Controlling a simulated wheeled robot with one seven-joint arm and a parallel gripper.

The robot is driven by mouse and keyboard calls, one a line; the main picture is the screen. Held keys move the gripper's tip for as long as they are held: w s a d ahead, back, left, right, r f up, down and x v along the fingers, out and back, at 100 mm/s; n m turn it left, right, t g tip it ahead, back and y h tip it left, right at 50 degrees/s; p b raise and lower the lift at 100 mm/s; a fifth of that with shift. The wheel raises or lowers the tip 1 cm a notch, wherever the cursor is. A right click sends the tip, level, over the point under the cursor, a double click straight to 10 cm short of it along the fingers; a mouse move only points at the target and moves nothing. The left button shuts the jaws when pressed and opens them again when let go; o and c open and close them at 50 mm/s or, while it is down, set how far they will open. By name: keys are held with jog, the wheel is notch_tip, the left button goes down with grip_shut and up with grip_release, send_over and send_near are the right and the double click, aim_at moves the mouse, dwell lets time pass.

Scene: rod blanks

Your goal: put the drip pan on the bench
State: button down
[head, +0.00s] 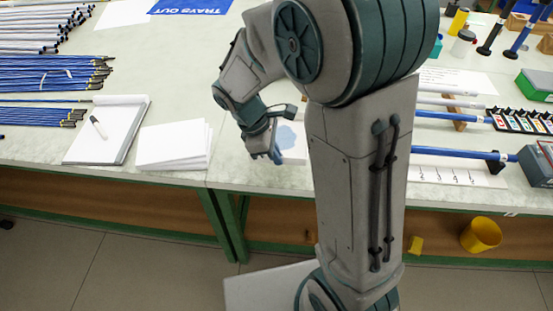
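The bench (185,92) runs across the view, with a pale speckled top and green frame. My gripper (276,156) is low over its front edge, left of my upright arm link, pointing down. Its fingers are small and partly turned away, so I cannot tell whether they are open or shut. A white sheet or pad with a pale blue patch (288,136) lies just behind the gripper, partly hidden by my arm. I cannot pick out a drip pan with certainty; my arm hides the middle of the bench.
Blue rods (50,75), a notepad with a pen (108,130) and a paper stack (174,146) occupy the bench's left. Racked rods, a green box (537,84) and a grey device (538,165) crowd the right. A yellow cup (481,234) is below the front edge.

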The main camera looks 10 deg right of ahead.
jog(key=shift+f, duration=3.35)
jog(key=c, duration=1.6)
grip_release()
jog(key=shift+f+b, duration=0.15)
jog(key=shift+b, duration=0.15)
jog(key=shift+c, duration=0.2)
